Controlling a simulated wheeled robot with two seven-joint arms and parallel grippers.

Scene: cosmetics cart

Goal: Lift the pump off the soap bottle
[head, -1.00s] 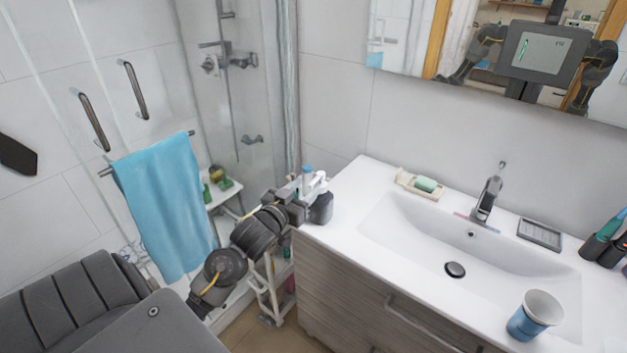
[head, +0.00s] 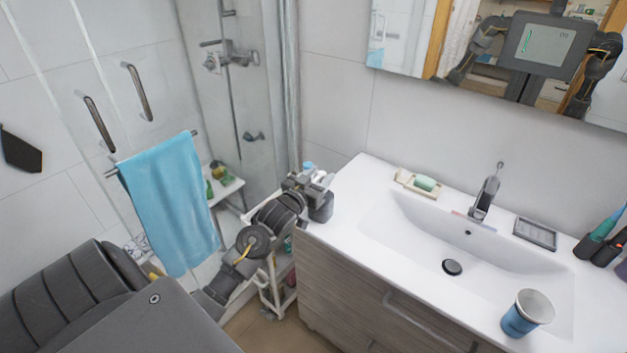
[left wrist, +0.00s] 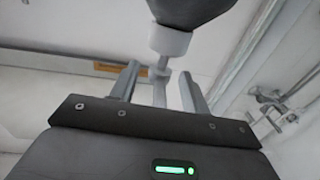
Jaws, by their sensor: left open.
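The dark soap bottle (head: 321,208) stands upright at the left end of the white counter. My left gripper (head: 318,184) is at its top and hides most of the pump in the head view. In the left wrist view the dark bottle (left wrist: 190,8) is at the top edge, with the white pump collar (left wrist: 170,42) joined to it. The narrow grey-white pump stem (left wrist: 159,88) lies between the two fingers of the left gripper (left wrist: 160,72). The fingers are open, with gaps on both sides. My right gripper is not in view.
The sink basin (head: 500,270), soap dish (head: 418,182) and blue cup (head: 527,312) are right of the bottle. A white cart (head: 268,290) stands left of the cabinet. A blue towel (head: 170,205) hangs at left. The counter beside the bottle is clear.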

